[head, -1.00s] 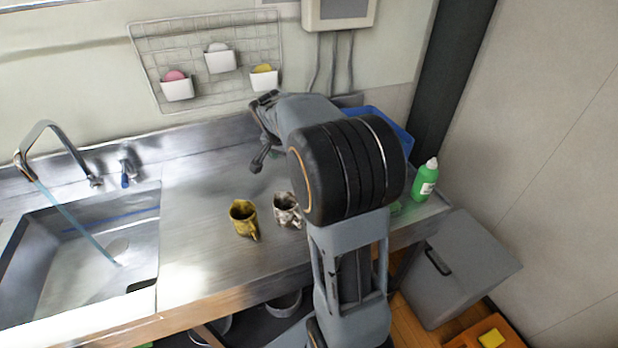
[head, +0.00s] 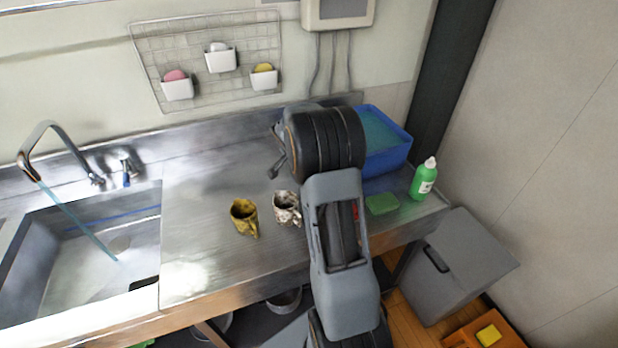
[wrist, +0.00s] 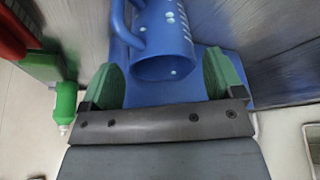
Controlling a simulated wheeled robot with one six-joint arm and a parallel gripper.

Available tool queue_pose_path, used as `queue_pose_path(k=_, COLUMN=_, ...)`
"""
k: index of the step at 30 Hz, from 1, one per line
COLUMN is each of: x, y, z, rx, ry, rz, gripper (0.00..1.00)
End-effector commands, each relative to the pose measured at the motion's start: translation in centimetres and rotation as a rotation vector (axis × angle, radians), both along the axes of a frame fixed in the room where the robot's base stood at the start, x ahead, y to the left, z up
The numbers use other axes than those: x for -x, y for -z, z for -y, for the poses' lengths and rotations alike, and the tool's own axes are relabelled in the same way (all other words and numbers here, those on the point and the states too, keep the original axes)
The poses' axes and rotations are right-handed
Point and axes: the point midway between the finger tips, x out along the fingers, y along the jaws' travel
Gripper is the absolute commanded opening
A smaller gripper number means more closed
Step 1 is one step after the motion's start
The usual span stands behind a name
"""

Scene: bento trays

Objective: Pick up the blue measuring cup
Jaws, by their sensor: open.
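The blue measuring cup (wrist: 165,45) is in the wrist view at top middle, with white marks on its side and its handle toward the left. My gripper (wrist: 166,78) is open. Its green fingertips are on either side of the cup's round end, and I cannot tell whether they touch it. In the head view the cup is hidden behind my arm, and only a small part of my gripper (head: 275,168) shows left of the arm's black joint.
A blue tub (head: 397,154) stands at the back right. A green sponge (head: 382,204) and green bottle (head: 424,180) are near the right edge. A yellow mug (head: 243,217) and a patterned mug (head: 286,208) stand left of my arm.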

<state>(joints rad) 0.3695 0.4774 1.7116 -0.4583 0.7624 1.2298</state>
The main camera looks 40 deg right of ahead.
Motion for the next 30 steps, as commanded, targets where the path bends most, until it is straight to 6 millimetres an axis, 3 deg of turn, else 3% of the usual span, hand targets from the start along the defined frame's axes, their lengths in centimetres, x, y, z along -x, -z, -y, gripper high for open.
queue_pose_path(k=10, x=-0.4, y=3.8, z=1.7, rx=-0.001, ry=-0.001, rz=-0.002, gripper=0.87)
queue_pose_path(k=20, x=-0.5, y=4.3, z=1.8, rx=-0.001, ry=-0.001, rz=0.0, gripper=0.87)
queue_pose_path(k=30, x=-0.5, y=4.3, z=1.8, rx=-0.001, ry=-0.001, rz=0.0, gripper=0.54)
